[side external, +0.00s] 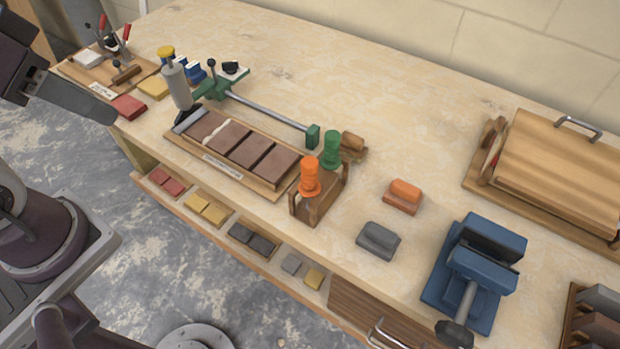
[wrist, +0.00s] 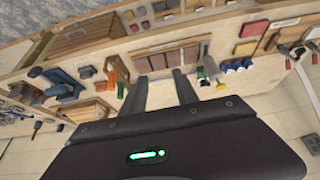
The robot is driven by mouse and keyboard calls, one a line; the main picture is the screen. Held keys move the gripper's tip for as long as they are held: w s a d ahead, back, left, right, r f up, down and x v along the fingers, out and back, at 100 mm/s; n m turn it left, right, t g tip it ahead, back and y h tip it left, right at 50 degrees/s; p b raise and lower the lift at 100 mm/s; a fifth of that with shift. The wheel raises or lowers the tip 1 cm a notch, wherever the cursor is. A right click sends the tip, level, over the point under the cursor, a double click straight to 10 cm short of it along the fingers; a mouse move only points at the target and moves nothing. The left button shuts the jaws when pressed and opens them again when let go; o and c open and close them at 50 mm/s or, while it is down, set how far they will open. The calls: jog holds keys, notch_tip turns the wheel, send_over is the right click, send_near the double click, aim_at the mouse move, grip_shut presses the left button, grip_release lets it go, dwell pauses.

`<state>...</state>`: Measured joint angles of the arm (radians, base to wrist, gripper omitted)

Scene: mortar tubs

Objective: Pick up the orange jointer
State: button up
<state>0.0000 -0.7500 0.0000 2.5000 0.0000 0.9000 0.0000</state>
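The orange jointer (side external: 309,178) shows an upright ridged orange handle in a small wooden rack (side external: 327,197). Its lower part is hidden by the rack. A green-handled tool (side external: 332,150) stands right behind it. In the wrist view, the orange handle (wrist: 112,76) is small, left of my fingers, with the green one (wrist: 121,90) close by. My gripper (wrist: 160,76) has its two dark fingers spread apart, with nothing between them. It is well away from the jointer and touches nothing that I can see.
A wooden tray of brown bricks (side external: 240,149) and a green clamp bar (side external: 265,110) lie left of the rack. An orange block (side external: 403,195), a grey block (side external: 379,240) and a blue vise (side external: 474,270) are to its right. Bare bench lies between rack and blocks.

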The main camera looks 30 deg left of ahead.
jog(key=o, duration=0.3)
